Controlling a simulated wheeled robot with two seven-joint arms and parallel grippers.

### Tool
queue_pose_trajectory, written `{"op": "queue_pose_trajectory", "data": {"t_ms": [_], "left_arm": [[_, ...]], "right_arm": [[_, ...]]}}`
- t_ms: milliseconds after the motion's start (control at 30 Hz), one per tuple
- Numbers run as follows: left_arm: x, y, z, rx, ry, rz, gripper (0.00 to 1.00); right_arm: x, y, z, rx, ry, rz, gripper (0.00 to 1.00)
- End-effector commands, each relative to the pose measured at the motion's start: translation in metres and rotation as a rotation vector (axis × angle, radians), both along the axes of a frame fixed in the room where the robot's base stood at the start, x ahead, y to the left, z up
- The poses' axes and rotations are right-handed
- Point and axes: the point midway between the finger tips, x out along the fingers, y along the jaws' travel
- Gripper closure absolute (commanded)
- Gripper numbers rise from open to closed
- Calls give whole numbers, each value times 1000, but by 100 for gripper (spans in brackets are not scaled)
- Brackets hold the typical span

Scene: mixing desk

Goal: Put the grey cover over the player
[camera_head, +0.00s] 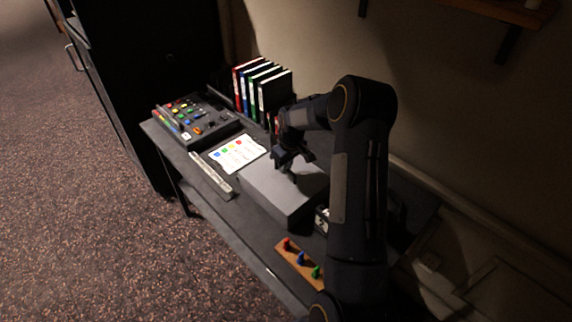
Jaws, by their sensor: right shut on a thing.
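The grey cover (267,190) is a box-like lid on the dark desk (240,225), right of the white sheet with coloured marks. My right gripper (287,172) is over the top of the cover, shut on a part of it that my fingers mostly hide. My right arm comes in from the lower right and hides the desk behind it. The player cannot be made out clearly; a dark device with light details (321,216) shows partly between the cover and my arm. My left gripper is not in view.
A mixer (198,118) with coloured knobs stands at the desk's left end. Several binders (262,90) stand at the back by the wall. A white sheet (238,153) and a light bar (211,176) lie left of the cover. A wooden strip with coloured pegs (300,262) lies near the front edge.

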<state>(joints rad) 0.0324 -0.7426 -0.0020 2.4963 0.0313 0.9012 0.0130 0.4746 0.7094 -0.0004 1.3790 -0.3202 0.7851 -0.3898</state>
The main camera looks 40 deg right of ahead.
Motion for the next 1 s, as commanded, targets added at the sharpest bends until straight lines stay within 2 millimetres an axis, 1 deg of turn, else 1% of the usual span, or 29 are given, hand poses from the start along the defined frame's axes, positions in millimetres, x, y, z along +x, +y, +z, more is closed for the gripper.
{"op": "queue_pose_trajectory", "data": {"t_ms": [67,233,267,400,433,667,800,833,867,967,1000], "left_arm": [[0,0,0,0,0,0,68],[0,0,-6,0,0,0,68],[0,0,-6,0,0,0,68],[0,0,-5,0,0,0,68],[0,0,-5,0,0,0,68],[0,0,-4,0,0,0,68],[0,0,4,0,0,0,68],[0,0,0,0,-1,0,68],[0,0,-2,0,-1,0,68],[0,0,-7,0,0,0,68],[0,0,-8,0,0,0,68]], "right_arm": [[0,0,0,0,-1,0,100],[1,0,-5,0,-1,0,100],[0,0,-6,0,0,0,89],[0,0,-4,0,0,0,70],[0,0,-4,0,0,0,68],[0,0,-4,0,0,0,68],[0,0,5,0,0,0,68],[0,0,5,-1,-2,0,68],[0,0,9,-1,-2,0,68],[-3,0,27,-2,-5,0,68],[-4,0,36,-2,-5,0,68]]}}
